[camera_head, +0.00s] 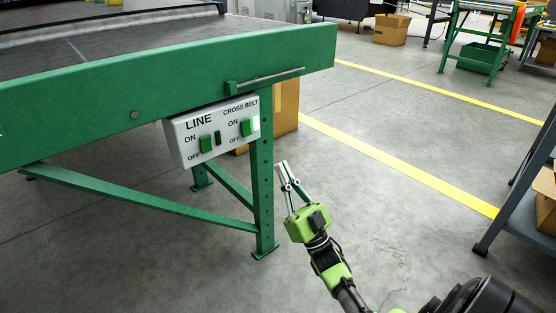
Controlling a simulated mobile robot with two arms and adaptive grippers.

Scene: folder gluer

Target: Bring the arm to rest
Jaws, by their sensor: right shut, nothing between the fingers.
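My right gripper (285,174) is shut and empty, with its fingers pointing up and slightly left. It is in the air to the right of the green table leg (263,180), below and right of the switch box. My right arm comes in from the bottom right. The white switch box (212,131) hangs under the green table edge. The gripper is apart from the box. My left gripper is not in view.
The green conveyor table (170,92) fills the upper left, with slanted braces below. A cardboard box (285,108) stands behind its leg. A grey rack (520,220) with cartons is at the right edge. Grey floor with yellow lines (400,170) is open between them.

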